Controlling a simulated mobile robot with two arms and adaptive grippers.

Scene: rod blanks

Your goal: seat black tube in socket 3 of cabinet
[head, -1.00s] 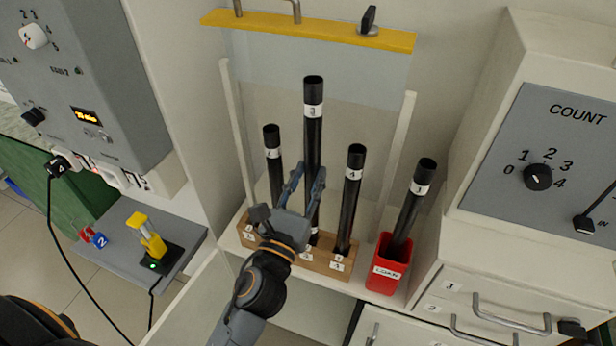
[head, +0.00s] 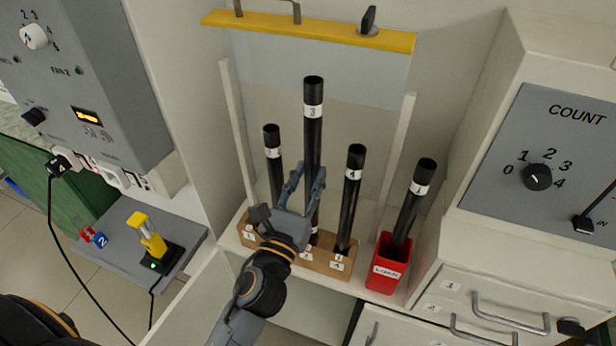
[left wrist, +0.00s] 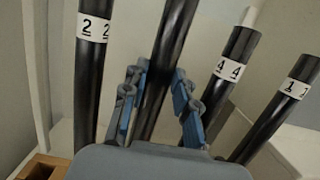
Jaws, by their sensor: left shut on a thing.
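The black tube labelled 3 (head: 313,105) stands about upright at the wooden socket block (head: 326,262), its top well above the other tubes. My left gripper (head: 309,172) is shut on its lower part, one finger on each side; the tube also shows between the fingers in the left wrist view (left wrist: 163,65). The gripper hides much of its lower end, so I cannot tell how deep it sits. Tube 2 (head: 275,175) stands to its left and tube 4 (head: 350,195) to its right, both in the block. My right gripper is not in view.
A red holder (head: 386,275) right of the block holds leaning tube 1 (head: 411,210). White posts flank the cabinet opening, with a raised clear panel and yellow bar (head: 330,32) above. A COUNT panel (head: 550,150) is at right, a grey control box (head: 95,75) at left.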

